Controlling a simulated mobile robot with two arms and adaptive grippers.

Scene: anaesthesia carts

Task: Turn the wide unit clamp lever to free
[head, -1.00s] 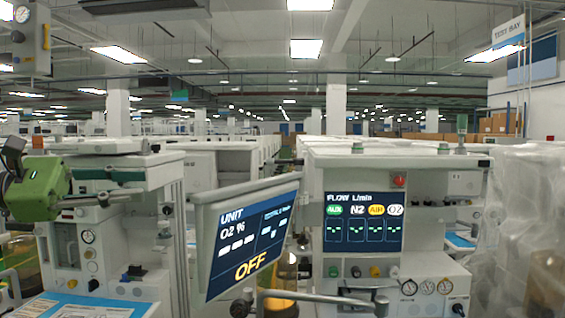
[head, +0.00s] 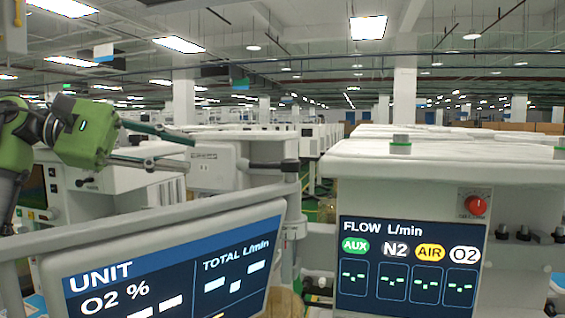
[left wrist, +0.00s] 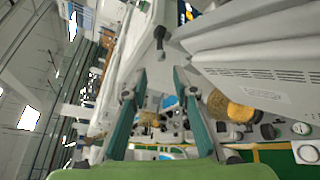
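The wide unit (head: 175,265) is a tilted screen reading UNIT, large at the lower left of the head view. Behind its upper right edge stands a pale post (head: 291,215) with a dark lever (head: 270,166) near its top, pointing left; it looks like the clamp lever. A dark lever-like part (left wrist: 160,38) also shows ahead of the fingers in the left wrist view. My left gripper (head: 190,152) is open and empty, its fingers pointing right towards the lever with a gap between. In the left wrist view its fingertips (left wrist: 160,76) are well apart. My right gripper is out of view.
The FLOW screen (head: 408,262) with a red knob (head: 475,206) above it is at the right, under a white cart top (head: 450,165). A pale rail (head: 130,225) runs above the UNIT screen. More white carts fill the background.

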